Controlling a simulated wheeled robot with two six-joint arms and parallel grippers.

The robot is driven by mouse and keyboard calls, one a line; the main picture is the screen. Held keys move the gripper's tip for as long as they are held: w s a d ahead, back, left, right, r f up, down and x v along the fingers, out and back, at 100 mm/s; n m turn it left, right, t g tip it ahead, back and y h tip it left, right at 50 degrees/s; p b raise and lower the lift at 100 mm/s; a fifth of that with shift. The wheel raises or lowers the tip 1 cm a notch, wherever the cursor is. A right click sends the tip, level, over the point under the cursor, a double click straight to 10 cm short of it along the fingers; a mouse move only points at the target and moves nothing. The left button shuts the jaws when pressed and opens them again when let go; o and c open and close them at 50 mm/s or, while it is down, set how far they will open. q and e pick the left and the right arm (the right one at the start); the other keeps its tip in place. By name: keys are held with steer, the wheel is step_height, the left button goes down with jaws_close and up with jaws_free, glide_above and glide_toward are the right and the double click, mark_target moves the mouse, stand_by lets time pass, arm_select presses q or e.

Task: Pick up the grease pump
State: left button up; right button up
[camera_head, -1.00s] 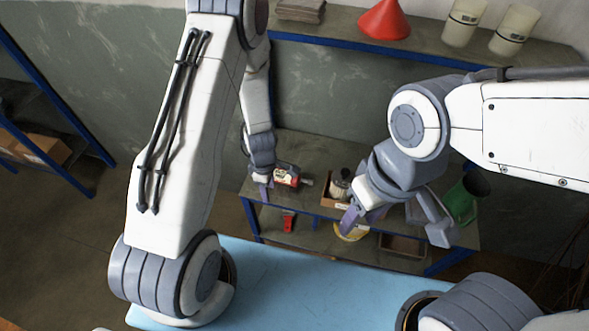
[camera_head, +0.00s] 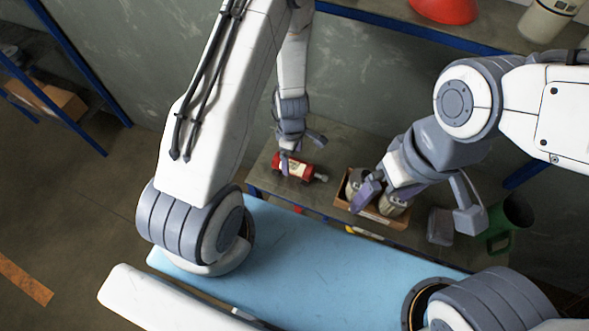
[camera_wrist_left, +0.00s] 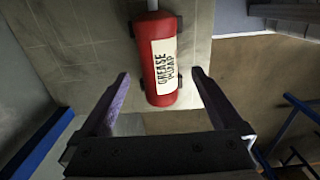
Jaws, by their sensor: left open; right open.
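The grease pump is a red cylinder with a white label; it lies on the shelf top in the head view (camera_head: 293,168). In the left wrist view the grease pump (camera_wrist_left: 158,60) shows its label reading "GREASE PUMP", ahead of and between the fingers. My left gripper (camera_head: 302,150) is open at the pump, and its two fingers show apart in the left wrist view (camera_wrist_left: 158,95). Nothing is held in it. My right gripper (camera_head: 420,205) is open above the shelf to the right, by a cardboard box; its fingers are wide apart.
The cardboard box (camera_head: 345,203) holds pale containers. An upper shelf with a blue edge (camera_head: 400,26) carries a red funnel (camera_head: 443,8). A light-blue surface (camera_head: 310,255) lies in front.

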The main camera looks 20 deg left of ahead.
mark_target(293, 162)
arm_select(q)
steer(key=shift+w+d+f+b, duration=0.1)
steer(key=shift+f+b, duration=2.25)
steer(key=shift+f, duration=0.4)
steer(key=shift+r, duration=0.1)
jaws_close()
